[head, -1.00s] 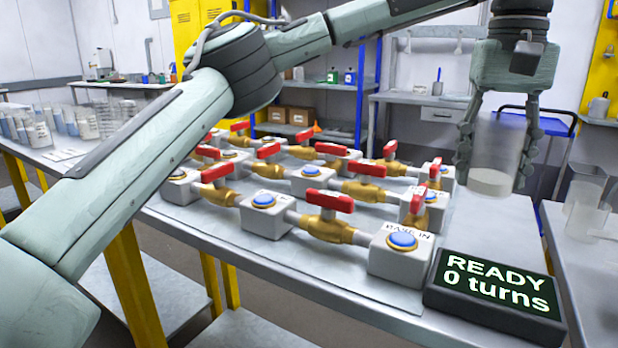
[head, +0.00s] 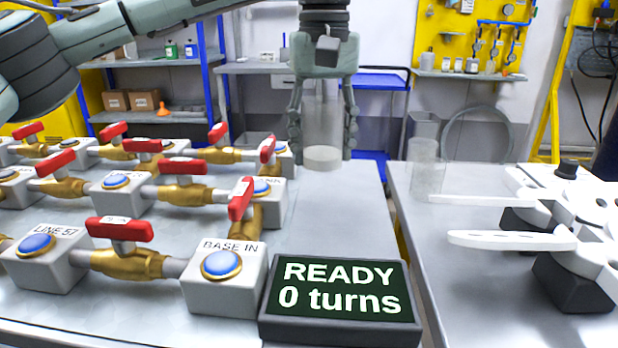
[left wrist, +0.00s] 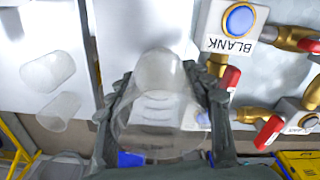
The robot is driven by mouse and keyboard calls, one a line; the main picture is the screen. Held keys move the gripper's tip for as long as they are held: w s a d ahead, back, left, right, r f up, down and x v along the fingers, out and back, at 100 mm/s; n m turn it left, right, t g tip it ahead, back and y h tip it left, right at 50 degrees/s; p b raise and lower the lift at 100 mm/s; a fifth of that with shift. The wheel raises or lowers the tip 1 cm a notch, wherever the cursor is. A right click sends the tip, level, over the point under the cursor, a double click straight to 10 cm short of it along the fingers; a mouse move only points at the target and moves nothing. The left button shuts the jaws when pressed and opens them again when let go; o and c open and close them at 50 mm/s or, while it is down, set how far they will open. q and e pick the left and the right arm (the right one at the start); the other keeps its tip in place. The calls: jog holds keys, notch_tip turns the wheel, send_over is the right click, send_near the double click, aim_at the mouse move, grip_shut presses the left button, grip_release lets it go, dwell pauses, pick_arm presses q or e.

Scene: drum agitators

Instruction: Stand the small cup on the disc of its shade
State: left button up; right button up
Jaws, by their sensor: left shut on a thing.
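My left gripper (head: 322,122) points down and is shut on a clear cup (head: 322,130) with a whitish layer at its bottom. It holds the cup upright, above the far right end of the valve table. In the left wrist view the cup (left wrist: 158,105) sits between the two fingers of the gripper (left wrist: 162,105). I cannot tell whether it is the small one. More clear cups (head: 425,165) stand on the right table, and two show in the left wrist view (left wrist: 47,70). I make out no shaded disc. My right gripper is not in view.
Brass valves with red handles (head: 122,245) and blue-buttoned blocks cover the left table. A black display (head: 340,302) reads "READY 0 turns" at its front. The right table (head: 440,255) carries white pronged parts (head: 515,240). A gap separates the tables.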

aim_at(321, 199)
pick_arm(q)
jog(key=shift+f, duration=2.95)
jog(key=o, duration=0.9)
